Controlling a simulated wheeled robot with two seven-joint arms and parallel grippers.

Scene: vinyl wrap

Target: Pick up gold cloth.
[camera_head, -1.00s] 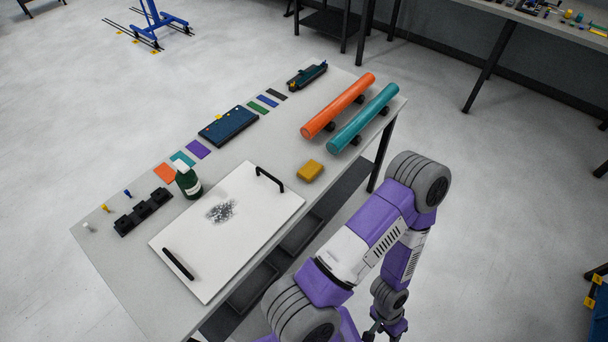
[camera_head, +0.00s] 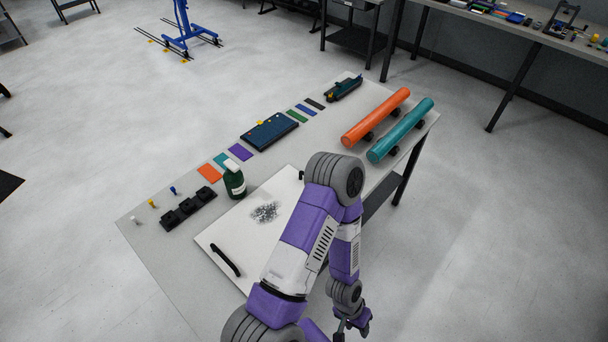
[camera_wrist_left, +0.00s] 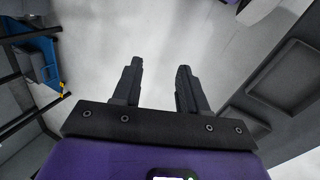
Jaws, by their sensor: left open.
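The gold cloth does not show now; my left arm covers the part of the table where it lay. My left gripper (camera_head: 352,328) hangs low beside the table's near right side, at the bottom of the head view. In the left wrist view its two dark fingers (camera_wrist_left: 158,88) are apart, with nothing between them and pale floor beyond. My right gripper is in neither view.
A white board (camera_head: 226,232) with a dark smudge lies on the table (camera_head: 160,262), partly behind my arm. A green spray bottle (camera_head: 235,184) stands at its far edge. Orange (camera_head: 375,117) and teal (camera_head: 400,130) rolls lie at the right end.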

